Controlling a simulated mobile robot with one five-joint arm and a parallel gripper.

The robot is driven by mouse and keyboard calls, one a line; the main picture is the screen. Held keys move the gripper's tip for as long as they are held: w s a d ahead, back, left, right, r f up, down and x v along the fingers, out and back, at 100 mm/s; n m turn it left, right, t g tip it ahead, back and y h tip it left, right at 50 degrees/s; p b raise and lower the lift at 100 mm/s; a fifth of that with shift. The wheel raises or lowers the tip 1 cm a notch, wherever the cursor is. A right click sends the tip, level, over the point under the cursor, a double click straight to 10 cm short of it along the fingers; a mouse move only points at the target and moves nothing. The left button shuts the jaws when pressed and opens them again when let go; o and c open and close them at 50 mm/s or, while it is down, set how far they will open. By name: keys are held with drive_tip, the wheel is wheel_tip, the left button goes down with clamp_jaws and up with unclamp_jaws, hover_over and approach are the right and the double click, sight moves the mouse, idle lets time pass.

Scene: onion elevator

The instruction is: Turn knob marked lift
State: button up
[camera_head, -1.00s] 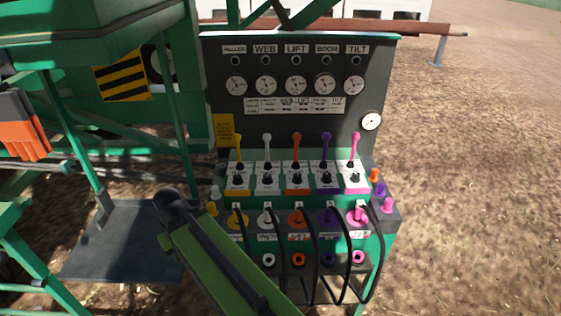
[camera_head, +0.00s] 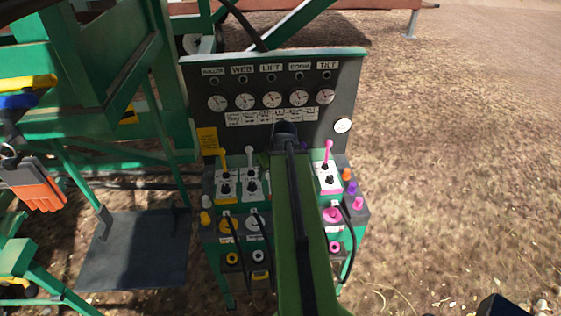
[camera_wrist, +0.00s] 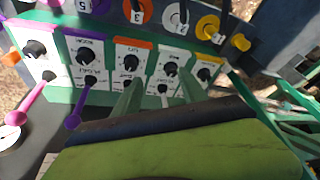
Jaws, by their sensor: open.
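The control panel (camera_head: 340,90) has a row of coloured columns, with a LIFT label (camera_head: 271,67) above the third gauge. In the head view my arm covers the lift column and hides the gripper.
The white-column knob (camera_wrist: 170,69) and yellow-column knob (camera_wrist: 204,74) sit close on the right. Black hoses (camera_head: 345,245) hang across the panel's lower front. Bare ground lies right of the panel.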

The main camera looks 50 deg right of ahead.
drive_tip(key=s+d+r+p, duration=0.1)
drive_tip(key=s+d+r, duration=0.3)
drive_tip(key=d, duration=0.2)
drive_tip(key=shift+h, duration=0.3)
drive_tip(key=b+x, duration=0.5)
drive_tip(key=x, duration=0.1)
drive_tip(key=b+x, duration=0.5)
drive_tip(key=x, duration=0.1)
drive_tip(key=b+x, duration=0.6)
drive_tip(key=shift+w, duration=0.4)
drive_tip(key=shift+r, duration=0.15)
clamp_jaws()
drive_tip(key=shift+d, duration=0.55)
drive_tip(key=shift+a+t, duration=0.3)
drive_tip(key=shift+a, duration=0.1)
